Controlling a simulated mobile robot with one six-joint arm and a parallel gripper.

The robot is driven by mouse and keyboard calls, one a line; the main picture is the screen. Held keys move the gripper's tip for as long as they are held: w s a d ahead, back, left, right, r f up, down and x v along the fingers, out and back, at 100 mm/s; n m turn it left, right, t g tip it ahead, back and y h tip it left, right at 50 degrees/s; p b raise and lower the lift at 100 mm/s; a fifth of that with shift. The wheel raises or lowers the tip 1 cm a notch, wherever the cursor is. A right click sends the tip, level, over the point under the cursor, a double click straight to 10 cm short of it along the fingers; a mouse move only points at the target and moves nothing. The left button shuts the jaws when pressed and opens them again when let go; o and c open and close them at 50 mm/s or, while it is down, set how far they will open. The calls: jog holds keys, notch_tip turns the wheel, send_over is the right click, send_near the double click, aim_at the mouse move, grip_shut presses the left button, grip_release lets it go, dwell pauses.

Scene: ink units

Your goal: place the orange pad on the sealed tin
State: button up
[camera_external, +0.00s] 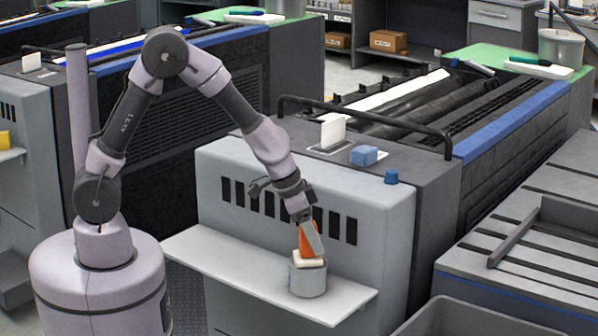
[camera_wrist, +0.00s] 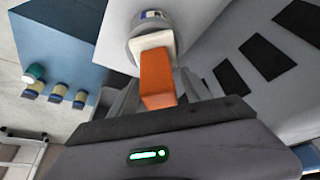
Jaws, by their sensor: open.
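The orange pad (camera_external: 307,243) is an orange block with a cream-coloured layer at its lower end. It rests on top of the grey cylindrical tin (camera_external: 307,281), which stands on the white shelf. In the wrist view the orange pad (camera_wrist: 157,80) points toward me, with its cream end against the tin (camera_wrist: 150,21). My gripper (camera_external: 311,238) is at the orange block, and its fingers show on either side of the block in the wrist view (camera_wrist: 158,92). The fingers are open. The tin's lid is mostly hidden under the cream layer.
The white shelf (camera_external: 250,277) juts from the grey machine front (camera_external: 235,165), close behind the tin. The shelf is clear left of the tin.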

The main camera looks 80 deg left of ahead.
jog(key=shift+r, duration=0.25)
jog(key=p+v, duration=0.5)
jog(key=v, duration=0.6)
jog(key=s+r+m, duration=0.1)
jog(key=s+r, duration=0.3)
jog(key=s, duration=0.3)
jog(key=s+r+m+t+y, duration=0.1)
jog(key=s+r+m, duration=0.1)
jog(key=s+r, duration=0.2)
jog(key=s+r+m+y, duration=0.1)
jog(key=s+r, duration=0.3)
jog(key=s, duration=0.7)
